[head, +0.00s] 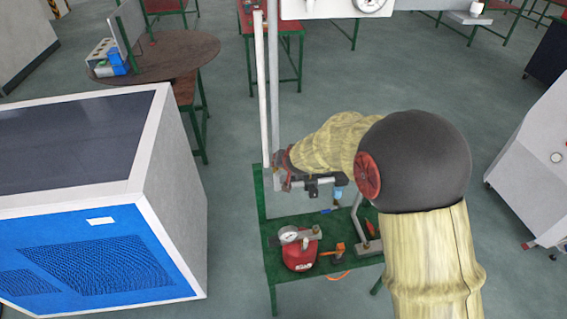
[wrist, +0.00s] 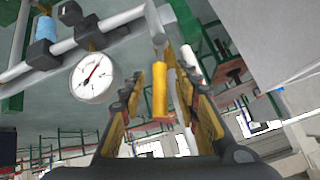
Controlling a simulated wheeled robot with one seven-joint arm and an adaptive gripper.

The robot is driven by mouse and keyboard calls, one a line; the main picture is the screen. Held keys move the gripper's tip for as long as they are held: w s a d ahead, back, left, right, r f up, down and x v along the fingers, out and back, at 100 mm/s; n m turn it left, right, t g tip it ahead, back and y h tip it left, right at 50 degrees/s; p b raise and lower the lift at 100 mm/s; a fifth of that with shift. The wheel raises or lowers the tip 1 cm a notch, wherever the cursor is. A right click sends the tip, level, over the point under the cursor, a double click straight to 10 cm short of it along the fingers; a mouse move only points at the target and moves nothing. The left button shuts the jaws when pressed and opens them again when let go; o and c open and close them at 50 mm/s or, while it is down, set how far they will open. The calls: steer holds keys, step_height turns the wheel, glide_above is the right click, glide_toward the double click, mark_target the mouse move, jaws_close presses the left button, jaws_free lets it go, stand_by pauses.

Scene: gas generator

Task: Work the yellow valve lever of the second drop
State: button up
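In the wrist view, a yellow valve lever (wrist: 161,88) hangs from a grey pipe and lies between the two fingers of my gripper (wrist: 166,88). The fingers have yellow pads and are spread apart, with gaps showing beside the lever. Whether either pad touches it I cannot tell. The pipe (wrist: 128,18) runs across the top, with a round white pressure gauge (wrist: 95,76) to the left of the fingers. In the head view, my sleeved arm reaches left to the upright pipes, and the lever and fingertips cannot be made out there.
A green bench (head: 322,222) below my arm holds a red tank (head: 299,256) with a gauge, and an orange-handled part (head: 337,252). Upright pipes (head: 261,90) stand at its left. A blue-fronted white cabinet (head: 95,250) is at left, a grey cabinet (head: 535,160) at right.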

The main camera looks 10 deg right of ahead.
steer(key=shift+r, duration=0.1)
steer(key=v, duration=0.7)
steer(key=shift+s, duration=0.15)
steer(key=shift+r, duration=0.1)
stand_by(0.4)
